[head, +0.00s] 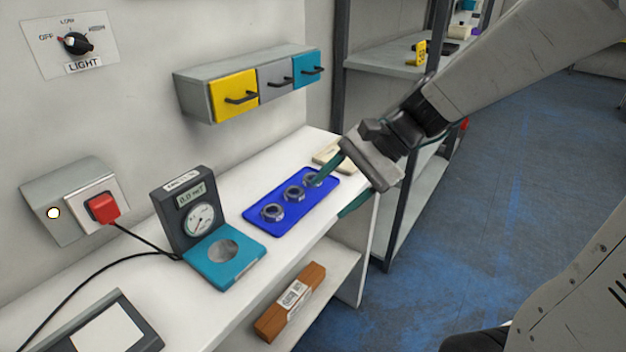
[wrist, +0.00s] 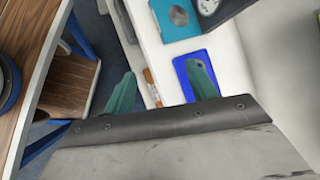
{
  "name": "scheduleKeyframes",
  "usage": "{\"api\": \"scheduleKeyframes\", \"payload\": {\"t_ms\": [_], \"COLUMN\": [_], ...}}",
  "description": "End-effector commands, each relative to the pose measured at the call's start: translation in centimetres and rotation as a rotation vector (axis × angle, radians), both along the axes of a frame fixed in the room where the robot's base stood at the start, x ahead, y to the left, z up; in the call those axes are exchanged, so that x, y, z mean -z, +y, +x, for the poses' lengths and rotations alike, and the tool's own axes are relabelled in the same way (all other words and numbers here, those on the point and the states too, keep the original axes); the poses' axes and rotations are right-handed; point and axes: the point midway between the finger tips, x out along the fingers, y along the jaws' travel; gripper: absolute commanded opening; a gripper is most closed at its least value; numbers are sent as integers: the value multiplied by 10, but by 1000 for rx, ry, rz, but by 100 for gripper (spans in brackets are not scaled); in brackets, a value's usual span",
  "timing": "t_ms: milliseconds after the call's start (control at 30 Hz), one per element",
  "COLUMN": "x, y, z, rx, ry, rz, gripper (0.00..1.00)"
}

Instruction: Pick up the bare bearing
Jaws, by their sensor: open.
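Three metal ring-shaped bearings lie in a row on a blue mat (head: 309,210) on the white bench: a near one (head: 272,212), a middle one (head: 294,193) and a far one (head: 311,180). I cannot tell which is the bare one. My gripper (head: 341,187) is open and empty above the far right end of the mat, with one teal finger beside or over the far bearing. In the wrist view, the right finger of my gripper (wrist: 161,82) covers much of the blue mat (wrist: 181,68), and the bearings are mostly hidden.
A teal-based gauge (head: 225,257) stands left of the mat. A cream object (head: 327,153) lies behind the mat's far end. A brown labelled box (head: 290,303) rests on the lower shelf. Drawers (head: 235,97) hang on the wall. Blue floor is open at right.

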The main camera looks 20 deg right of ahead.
Motion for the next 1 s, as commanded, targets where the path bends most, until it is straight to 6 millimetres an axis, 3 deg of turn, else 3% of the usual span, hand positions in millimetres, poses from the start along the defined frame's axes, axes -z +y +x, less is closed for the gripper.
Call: {"api": "scheduleKeyframes", "payload": {"t_ms": [33,200,400,533,633,1000], "x": [11,43,84,100,107,124], "y": [-5,-33,-77,-95,-97,-65], "z": [24,99,156,172,179,207], "rx": [113,495,834,946,977,978], "ry": [60,226,363,404,417,419], "rz": [80,331,534,600,620,621], "gripper": [57,57,57,57,57,57]}}
